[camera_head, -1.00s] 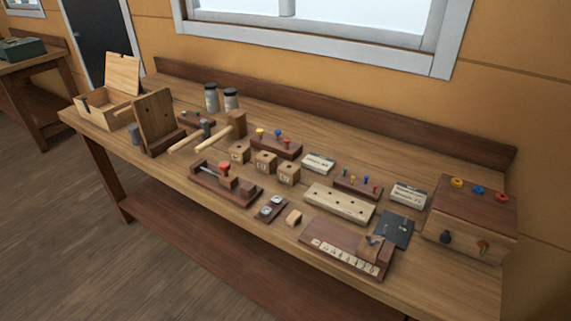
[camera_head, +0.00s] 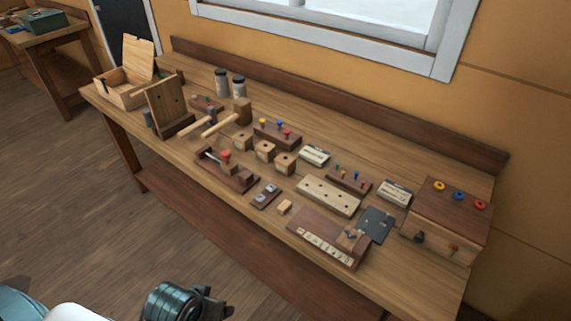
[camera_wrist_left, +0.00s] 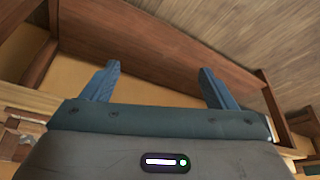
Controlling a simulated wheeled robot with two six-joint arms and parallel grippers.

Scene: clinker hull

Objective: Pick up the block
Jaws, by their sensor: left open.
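A small pale wooden block (camera_head: 284,207) lies near the front edge of the workbench, in front of a long pale board with holes. My left gripper (camera_head: 218,307) is low at the bottom of the head view, in front of the bench and away from the blocks. The left wrist view shows its two blue fingers (camera_wrist_left: 158,73) spread apart with nothing between them. My right gripper is not in view.
The bench top (camera_head: 210,185) is crowded. A mallet (camera_head: 228,121), an upright board (camera_head: 166,104), an open box (camera_head: 122,92), a dark-topped drawer box (camera_head: 440,225) and a board with pale tiles (camera_head: 322,238) stand around. The floor in front is clear.

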